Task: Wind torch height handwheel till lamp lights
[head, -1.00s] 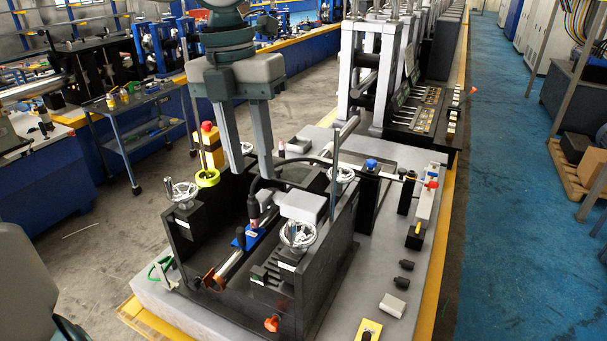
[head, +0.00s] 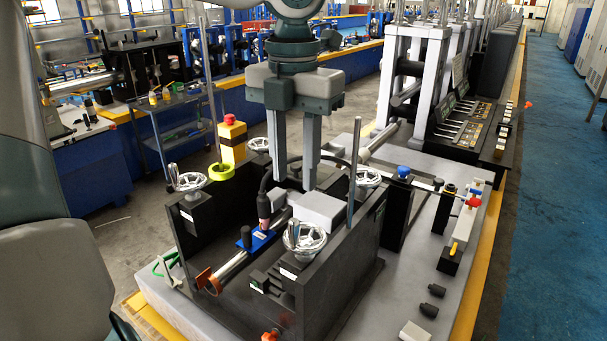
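Several chrome handwheels sit on the black tube station: front left (head: 190,181), front right (head: 304,239), back left (head: 258,145) and back right (head: 368,177). I cannot tell from the labels which sets torch height. The torch (head: 264,207), with a black cable, stands between the side walls near a blue block (head: 257,240) and a metal tube (head: 232,268). My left gripper (head: 296,186) points down over the middle of the station, fingers apart, nothing visible between them, behind the front right wheel. No lamp is clearly lit. My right gripper is out of view.
A thin upright rod (head: 354,165) rises right of my gripper. A blue-topped black post (head: 399,205) stands farther right. The grey bed's right side holds small controls.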

